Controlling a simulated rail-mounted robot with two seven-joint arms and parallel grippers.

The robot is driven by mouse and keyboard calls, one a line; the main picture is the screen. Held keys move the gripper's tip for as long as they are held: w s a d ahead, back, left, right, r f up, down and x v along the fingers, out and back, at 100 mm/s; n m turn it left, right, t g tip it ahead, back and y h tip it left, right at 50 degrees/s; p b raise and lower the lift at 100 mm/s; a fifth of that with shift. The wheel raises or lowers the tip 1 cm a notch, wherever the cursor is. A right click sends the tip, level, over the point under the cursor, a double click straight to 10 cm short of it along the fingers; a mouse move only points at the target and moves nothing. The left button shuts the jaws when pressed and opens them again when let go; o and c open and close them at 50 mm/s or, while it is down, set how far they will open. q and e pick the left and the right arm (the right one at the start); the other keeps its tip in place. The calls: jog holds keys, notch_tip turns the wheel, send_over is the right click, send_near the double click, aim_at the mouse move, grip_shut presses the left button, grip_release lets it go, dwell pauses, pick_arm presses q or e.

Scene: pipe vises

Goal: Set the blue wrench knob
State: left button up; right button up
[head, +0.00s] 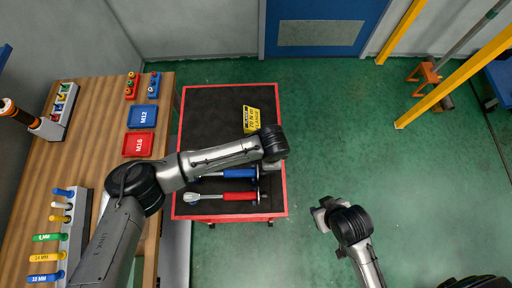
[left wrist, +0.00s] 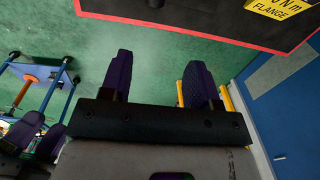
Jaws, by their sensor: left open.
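The blue wrench (head: 238,174) lies on the black-topped red cart (head: 210,105) in the head view, with its handle pointing right. My left forearm and wrist hang over it and hide part of it. I cannot make out its knob clearly. My left gripper (head: 271,166) is near the handle's right end, by the cart's right edge. In the left wrist view its two dark fingers (left wrist: 160,75) are apart with nothing between them; no wrench shows there. My right gripper (head: 320,210) is over the floor right of the cart, too small to tell its opening.
A red wrench (head: 238,196) lies in front of the blue one. A yellow flange sign (head: 251,119) is on the cart. The wooden bench (head: 95,120) at left holds a blue M12 tray (head: 142,117) and a red M16 tray (head: 138,145). Green floor (head: 340,130) is open at right.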

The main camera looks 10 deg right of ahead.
pick_arm(q)
jog(key=f, duration=0.7)
jog(key=a+f, duration=0.1)
jog(key=f, duration=0.3)
jog(key=shift+s+f, duration=0.1)
jog(key=shift+f, duration=0.1)
jog(key=shift+f+b, duration=0.3)
jog(key=shift+f, duration=0.75)
jog(key=shift+c, duration=0.4)
